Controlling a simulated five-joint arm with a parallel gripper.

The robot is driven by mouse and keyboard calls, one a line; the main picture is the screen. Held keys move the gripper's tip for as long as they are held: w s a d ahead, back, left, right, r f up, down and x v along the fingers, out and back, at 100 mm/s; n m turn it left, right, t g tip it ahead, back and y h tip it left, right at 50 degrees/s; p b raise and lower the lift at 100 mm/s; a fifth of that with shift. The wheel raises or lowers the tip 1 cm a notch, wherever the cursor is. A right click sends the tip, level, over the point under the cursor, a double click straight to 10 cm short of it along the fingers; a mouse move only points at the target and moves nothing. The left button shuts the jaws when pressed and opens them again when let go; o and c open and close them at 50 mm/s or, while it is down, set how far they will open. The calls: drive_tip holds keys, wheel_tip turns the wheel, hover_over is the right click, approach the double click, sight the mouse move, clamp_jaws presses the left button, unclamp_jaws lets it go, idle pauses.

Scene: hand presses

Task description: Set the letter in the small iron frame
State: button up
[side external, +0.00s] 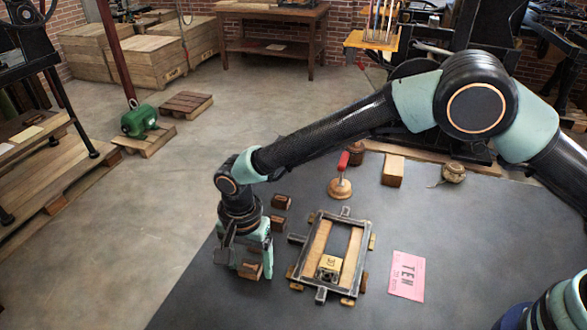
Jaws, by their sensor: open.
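The small iron frame (320,292) lies flat on the dark table, with pale wooden strips (319,243) inside it and an open dark slot in its middle. A yellowish block (329,266) with dark marks, which looks like the letter, sits inside the frame at the near end of the slot. I cannot tell whether it is fully seated. My gripper (246,268) is open and points down at the table, left of the frame and apart from it.
Two small brown blocks (279,212) stand between my gripper and the frame's far left. A red-handled tool (341,180) stands behind the frame. A pink card (406,276) lies to its right. A wooden block (393,170) and a round pot (453,172) stand farther back.

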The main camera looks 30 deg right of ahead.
sight(250, 265)
clamp_jaws()
drive_tip(key=shift+r, duration=2.5)
